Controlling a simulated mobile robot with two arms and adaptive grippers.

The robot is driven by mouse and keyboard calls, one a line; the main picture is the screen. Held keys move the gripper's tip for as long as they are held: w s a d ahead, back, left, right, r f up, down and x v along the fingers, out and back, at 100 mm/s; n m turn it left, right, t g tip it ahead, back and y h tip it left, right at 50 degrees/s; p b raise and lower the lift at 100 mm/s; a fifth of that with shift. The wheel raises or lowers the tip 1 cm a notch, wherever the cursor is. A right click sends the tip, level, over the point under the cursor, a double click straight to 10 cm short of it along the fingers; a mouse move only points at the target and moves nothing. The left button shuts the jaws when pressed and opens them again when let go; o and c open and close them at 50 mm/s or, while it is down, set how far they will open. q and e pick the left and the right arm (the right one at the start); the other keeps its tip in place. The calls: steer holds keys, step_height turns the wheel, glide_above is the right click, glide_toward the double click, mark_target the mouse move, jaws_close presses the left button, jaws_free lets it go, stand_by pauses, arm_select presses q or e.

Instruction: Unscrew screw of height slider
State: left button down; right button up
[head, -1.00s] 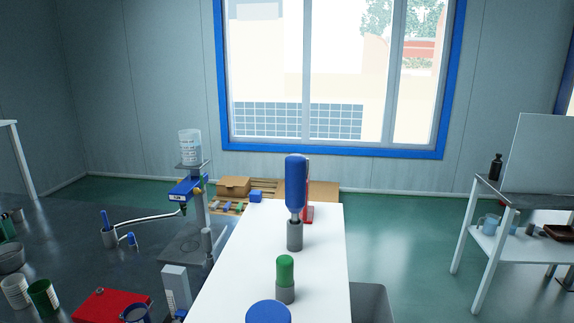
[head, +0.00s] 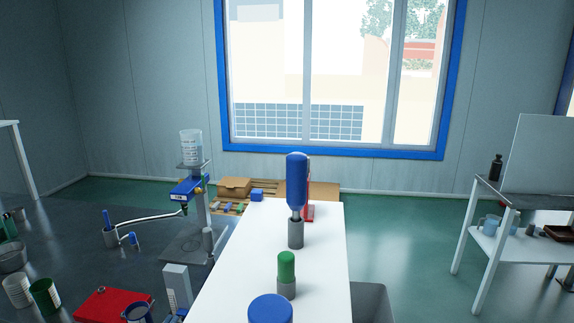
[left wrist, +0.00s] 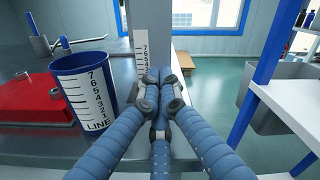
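No part is clearly recognisable as the height slider or its screw. A stand with a blue bracket (head: 187,188) and a clear graduated cup (head: 190,147) on top is at the left of the head view; small yellowish details sit at the bracket's right. A pale upright block with a number scale (head: 175,287) stands nearer; it also shows straight ahead in the left wrist view (left wrist: 142,38). My left gripper (left wrist: 159,82) has its blue ridged fingers drawn together at the tips, with nothing visible between them. My right gripper is not in view.
A blue graduated cup (left wrist: 83,88) stands left of my left gripper, near a red case (head: 112,304). A white table (head: 232,263) bears a blue-handled upright tool (head: 297,180) and a green-capped cylinder (head: 286,265). A grey bin (left wrist: 275,85) is at the right of the wrist view.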

arm_select(q)
steer(key=shift+w+r, duration=0.2)
steer(key=shift+r, duration=0.25)
steer(key=shift+f+b, duration=0.4)
steer(key=shift+b, duration=0.05)
steer(key=shift+a, duration=0.1)
stand_by(0.4)
